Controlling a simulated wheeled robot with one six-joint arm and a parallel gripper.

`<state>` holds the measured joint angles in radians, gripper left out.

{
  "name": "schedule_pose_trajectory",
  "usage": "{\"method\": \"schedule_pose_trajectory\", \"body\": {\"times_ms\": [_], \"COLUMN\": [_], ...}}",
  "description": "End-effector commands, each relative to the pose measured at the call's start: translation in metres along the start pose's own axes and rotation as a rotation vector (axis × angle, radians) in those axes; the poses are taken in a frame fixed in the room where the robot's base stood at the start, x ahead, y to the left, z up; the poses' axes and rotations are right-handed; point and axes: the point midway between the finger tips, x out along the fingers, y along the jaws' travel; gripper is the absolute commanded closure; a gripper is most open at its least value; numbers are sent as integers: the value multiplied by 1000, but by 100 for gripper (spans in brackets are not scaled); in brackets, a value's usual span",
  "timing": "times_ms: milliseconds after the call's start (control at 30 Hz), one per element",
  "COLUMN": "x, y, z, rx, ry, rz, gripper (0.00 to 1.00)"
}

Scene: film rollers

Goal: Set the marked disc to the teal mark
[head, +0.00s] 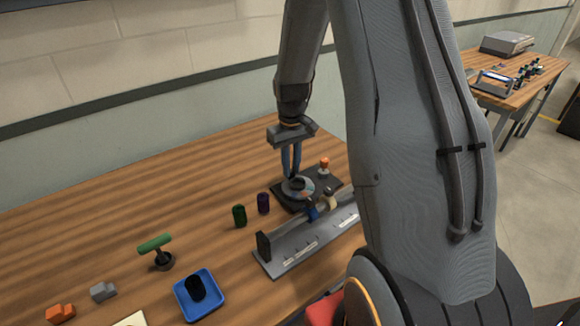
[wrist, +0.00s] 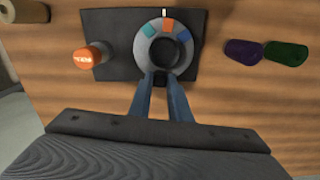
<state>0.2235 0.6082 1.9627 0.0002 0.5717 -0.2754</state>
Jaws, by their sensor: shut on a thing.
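The marked disc (wrist: 143,53) is a grey ring with a dark centre, on a dark plate (wrist: 110,20). In the wrist view it carries a teal mark (wrist: 149,30), an orange mark (wrist: 168,25) and a blue mark (wrist: 183,37). A white line (wrist: 165,12) on the plate's far side stands beside the orange mark; teal is left of it. My gripper (wrist: 160,83) is shut on a small black part at the disc's near edge. In the head view my gripper (head: 292,174) points down onto the disc (head: 300,192); the fingers hide part of it.
An orange-topped knob (wrist: 88,56) stands at the plate's left in the wrist view. Purple (wrist: 243,52) and green (wrist: 286,53) cylinders stand close by. A grey rack (head: 290,255), a blue tray (head: 219,306) and a green-handled tool (head: 155,243) stand nearer in the head view.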

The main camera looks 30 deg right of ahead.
Motion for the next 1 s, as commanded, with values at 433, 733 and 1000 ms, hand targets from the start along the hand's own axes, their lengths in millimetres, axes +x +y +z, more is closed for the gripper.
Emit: {"method": "schedule_pose_trajectory", "body": {"times_ms": [433,733,1000], "x": [-2,-2,-2], "y": [16,23,26], "z": [2,5,6], "rx": [373,563,646], "ry": [4,5,6], "rz": [1,1,0], "gripper": [100,100,100]}}
